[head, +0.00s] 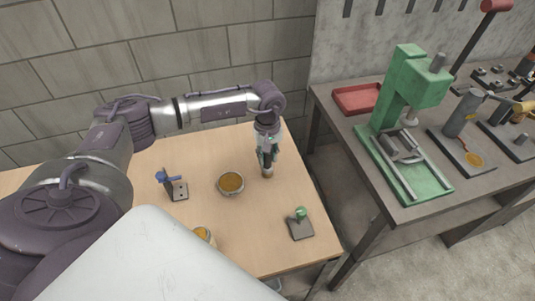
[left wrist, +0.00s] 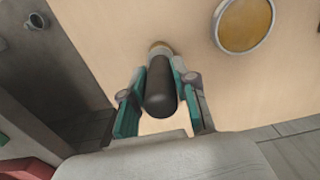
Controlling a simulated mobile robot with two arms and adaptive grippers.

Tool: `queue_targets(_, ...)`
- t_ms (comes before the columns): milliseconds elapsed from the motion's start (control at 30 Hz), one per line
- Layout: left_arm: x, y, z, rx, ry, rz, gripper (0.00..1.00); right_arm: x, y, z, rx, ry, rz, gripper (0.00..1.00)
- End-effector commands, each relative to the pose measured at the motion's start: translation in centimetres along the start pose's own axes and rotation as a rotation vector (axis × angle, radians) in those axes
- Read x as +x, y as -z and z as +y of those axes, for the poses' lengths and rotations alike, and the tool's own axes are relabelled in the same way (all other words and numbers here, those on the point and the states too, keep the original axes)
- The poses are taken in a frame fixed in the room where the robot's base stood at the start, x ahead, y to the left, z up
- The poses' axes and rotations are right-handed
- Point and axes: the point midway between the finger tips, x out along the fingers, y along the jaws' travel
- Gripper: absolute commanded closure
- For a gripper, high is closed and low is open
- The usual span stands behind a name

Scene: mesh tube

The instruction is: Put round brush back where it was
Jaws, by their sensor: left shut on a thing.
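The round brush (head: 267,171) has a dark handle and a pale tan lower end. My left gripper (head: 267,155) is shut on its handle and holds it upright, at or just above the wooden table, right of the round bowl. In the left wrist view the brush's dark rounded handle (left wrist: 161,88) sits between the two teal-padded fingers of my left gripper (left wrist: 158,108). Whether the brush's lower end touches the table I cannot tell. My right gripper is not in view.
A round bowl (head: 231,183) with orange-brown contents stands left of the brush. A blue-topped dark stand (head: 175,188) is further left, and a dark plate with a green knob (head: 300,226) is at the right front. A workbench with a green press (head: 405,100) stands to the right.

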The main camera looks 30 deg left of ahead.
Motion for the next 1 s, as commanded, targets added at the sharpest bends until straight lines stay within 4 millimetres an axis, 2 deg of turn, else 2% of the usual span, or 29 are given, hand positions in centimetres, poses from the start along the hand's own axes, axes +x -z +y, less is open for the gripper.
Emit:
queue_targets(133,0.5,0.0,0.0,0.000,-0.001,0.000,1.00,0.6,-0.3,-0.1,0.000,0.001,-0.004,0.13)
queue_targets(167,0.3,0.0,0.0,-0.001,0.000,0.000,0.67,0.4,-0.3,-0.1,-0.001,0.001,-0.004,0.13)
queue_targets(300,0.3,0.0,0.0,-0.001,0.000,0.000,0.47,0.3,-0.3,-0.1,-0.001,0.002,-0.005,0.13)
queue_targets(567,0.2,0.0,0.0,-0.001,0.000,0.000,0.47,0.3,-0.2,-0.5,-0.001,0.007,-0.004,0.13)
queue_targets(667,-0.4,0.0,0.0,-0.001,-0.001,0.000,0.47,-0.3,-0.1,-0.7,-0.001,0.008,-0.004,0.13)
queue_targets(700,-0.5,0.1,0.1,-0.001,-0.002,0.001,0.47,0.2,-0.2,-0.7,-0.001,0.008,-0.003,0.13)
queue_targets(867,-3.2,0.1,0.1,0.001,-0.006,0.004,0.47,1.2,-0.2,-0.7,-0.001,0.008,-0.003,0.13)
queue_targets(1000,-6.3,0.1,0.1,0.000,-0.006,0.004,0.47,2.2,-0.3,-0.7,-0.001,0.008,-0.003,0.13)
